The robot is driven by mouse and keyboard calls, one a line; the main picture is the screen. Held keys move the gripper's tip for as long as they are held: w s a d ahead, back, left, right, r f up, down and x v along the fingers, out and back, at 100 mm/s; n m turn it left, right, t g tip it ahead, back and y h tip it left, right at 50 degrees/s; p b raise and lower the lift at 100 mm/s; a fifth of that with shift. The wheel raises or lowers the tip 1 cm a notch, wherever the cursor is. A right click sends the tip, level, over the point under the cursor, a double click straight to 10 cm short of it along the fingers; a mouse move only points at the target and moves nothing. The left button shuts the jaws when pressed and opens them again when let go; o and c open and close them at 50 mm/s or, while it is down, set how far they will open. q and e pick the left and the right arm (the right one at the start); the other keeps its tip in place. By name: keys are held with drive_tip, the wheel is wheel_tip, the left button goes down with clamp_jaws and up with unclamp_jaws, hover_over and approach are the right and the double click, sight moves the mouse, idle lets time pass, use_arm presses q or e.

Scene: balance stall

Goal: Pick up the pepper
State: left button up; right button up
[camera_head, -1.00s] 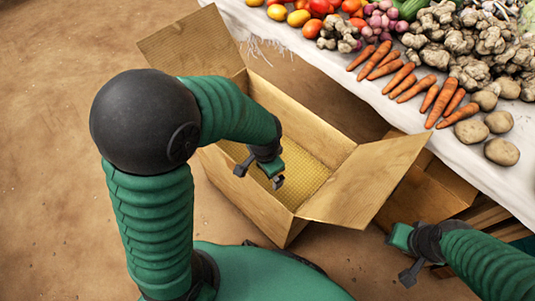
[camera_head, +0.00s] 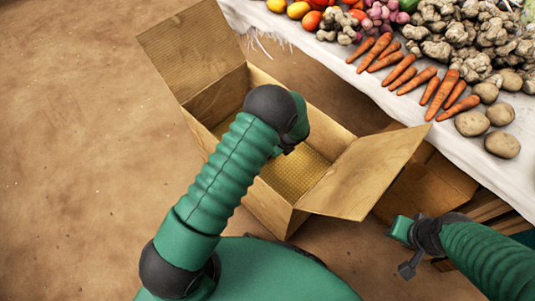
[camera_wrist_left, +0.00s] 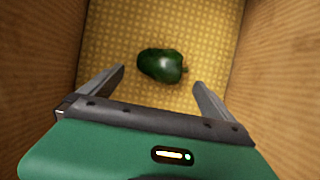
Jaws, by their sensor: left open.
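A dark green pepper (camera_wrist_left: 162,66) lies on the yellow dimpled floor of an open cardboard box. In the left wrist view it shows just beyond and between the two fingertips of my left gripper (camera_wrist_left: 160,77). The fingers are spread wide, with nothing held. In the head view my left arm reaches into the cardboard box (camera_head: 350,180) and hides most of its gripper. The pepper cannot be seen in that view. My right gripper (camera_head: 405,248) is at the lower right, outside the box; its finger opening is unclear.
The box walls (camera_wrist_left: 40,60) rise close on both sides of my left gripper. The box flaps stand open. A white-covered stall table (camera_head: 350,80) with carrots (camera_head: 400,78), potatoes (camera_head: 487,130) and other vegetables is at the upper right. Another cardboard box (camera_head: 425,190) is beneath it.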

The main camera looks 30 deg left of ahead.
use_arm(q)
drive_tip(key=b+x, duration=0.2)
drive_tip(key=x, duration=0.1)
drive_tip(key=b+x, duration=0.1)
drive_tip(key=x, duration=0.1)
drive_tip(key=shift+a+f+b, duration=0.15)
drive_tip(key=shift+a+b, duration=0.15)
drive_tip(key=shift+a, duration=0.05)
drive_tip(key=shift+s, duration=0.1)
drive_tip(key=c, duration=1.4)
drive_tip(key=shift+r, duration=0.3)
